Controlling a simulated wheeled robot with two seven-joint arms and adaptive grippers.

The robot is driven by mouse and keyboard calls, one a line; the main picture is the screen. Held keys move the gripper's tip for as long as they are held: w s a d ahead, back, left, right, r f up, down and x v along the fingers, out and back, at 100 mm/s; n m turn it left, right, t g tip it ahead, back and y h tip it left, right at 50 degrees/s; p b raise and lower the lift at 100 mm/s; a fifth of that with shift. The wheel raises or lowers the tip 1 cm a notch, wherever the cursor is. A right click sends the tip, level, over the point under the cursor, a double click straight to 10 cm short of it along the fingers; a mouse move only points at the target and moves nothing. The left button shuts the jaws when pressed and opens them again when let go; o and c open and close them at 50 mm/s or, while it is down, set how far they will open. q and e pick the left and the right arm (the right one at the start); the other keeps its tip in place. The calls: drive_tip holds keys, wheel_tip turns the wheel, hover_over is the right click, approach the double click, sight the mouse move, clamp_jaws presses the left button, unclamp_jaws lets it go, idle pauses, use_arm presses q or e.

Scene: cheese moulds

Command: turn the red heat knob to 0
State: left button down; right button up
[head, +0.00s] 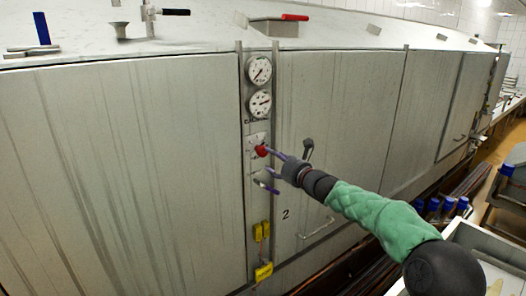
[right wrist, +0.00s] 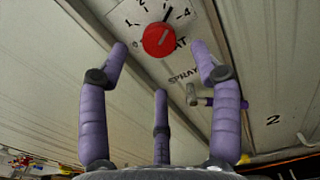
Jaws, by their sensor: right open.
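The red heat knob (head: 262,151) sits on a pale dial plate on the narrow control strip of the steel cabinet. In the right wrist view the knob (right wrist: 158,41) shows in front of a scale with 0, 1, 2 and 4. Its dark pointer leans up and right, between 2 and 4. My right gripper (head: 270,169) is open and empty, its purple fingers pointing at the strip. In the wrist view the knob lies between the two upper fingertips; I see no grip on it. My left gripper is not in view.
Two round gauges (head: 259,86) sit above the knob. A spray lever (right wrist: 192,97) is below it, close to my fingers. Yellow tags (head: 263,272) hang lower on the strip. A black handle (head: 308,148) is on the door to the right. A pale crate (head: 459,228) stands at the lower right.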

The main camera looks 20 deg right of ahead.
sight(264, 153)
drive_tip(key=shift+p+x, duration=0.9)
drive_tip(key=shift+x, duration=2.6)
drive_tip(key=shift+f, duration=0.1)
drive_tip(key=c, duration=1.1)
